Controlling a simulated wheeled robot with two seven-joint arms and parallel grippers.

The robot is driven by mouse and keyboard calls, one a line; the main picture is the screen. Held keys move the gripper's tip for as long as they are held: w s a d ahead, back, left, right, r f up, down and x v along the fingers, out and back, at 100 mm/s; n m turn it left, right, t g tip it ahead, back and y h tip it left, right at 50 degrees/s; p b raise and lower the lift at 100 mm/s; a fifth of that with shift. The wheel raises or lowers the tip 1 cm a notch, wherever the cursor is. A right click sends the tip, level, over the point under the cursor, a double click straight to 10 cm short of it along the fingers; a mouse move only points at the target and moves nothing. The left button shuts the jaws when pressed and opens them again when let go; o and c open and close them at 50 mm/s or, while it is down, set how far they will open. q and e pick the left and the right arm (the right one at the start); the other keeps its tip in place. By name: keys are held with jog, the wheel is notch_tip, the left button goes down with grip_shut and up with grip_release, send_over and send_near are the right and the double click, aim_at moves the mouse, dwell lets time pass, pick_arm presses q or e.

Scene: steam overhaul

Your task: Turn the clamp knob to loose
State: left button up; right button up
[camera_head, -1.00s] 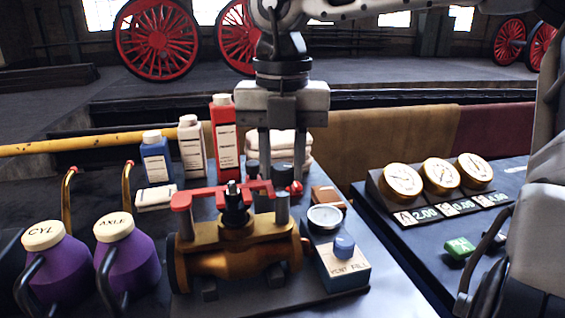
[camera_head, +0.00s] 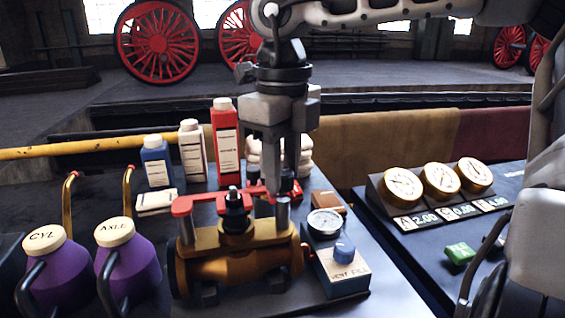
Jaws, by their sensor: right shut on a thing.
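The brass valve body (camera_head: 235,265) stands on a dark plate at the front middle, with a red lever (camera_head: 200,202) across its top. My right gripper (camera_head: 274,190) points straight down just behind the valve's right end. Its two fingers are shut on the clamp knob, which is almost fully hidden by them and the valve. A bit of red (camera_head: 296,190) shows beside the fingertips; I cannot tell whether it belongs to the knob. My left gripper is not in view.
A blue vent box (camera_head: 342,274) and a small gauge (camera_head: 324,222) stand right of the valve. Purple oil cans (camera_head: 128,264) are at the left, and a red bottle (camera_head: 226,140) and others behind. Three gauges (camera_head: 440,180) sit on the right bench.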

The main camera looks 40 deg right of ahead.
aim_at(283, 171)
jog(key=n+p, duration=0.1)
jog(key=n, duration=0.5)
jog(key=shift+n, duration=0.3)
jog(key=n, duration=0.5)
jog(key=shift+p, duration=0.35)
jog(key=shift+n, duration=0.3)
jog(key=o, duration=1)
jog(key=shift+r, duration=0.1)
notch_tip(283, 171, up, 16)
jog(key=shift+f+p, duration=0.1)
jog(key=shift+p, duration=0.9)
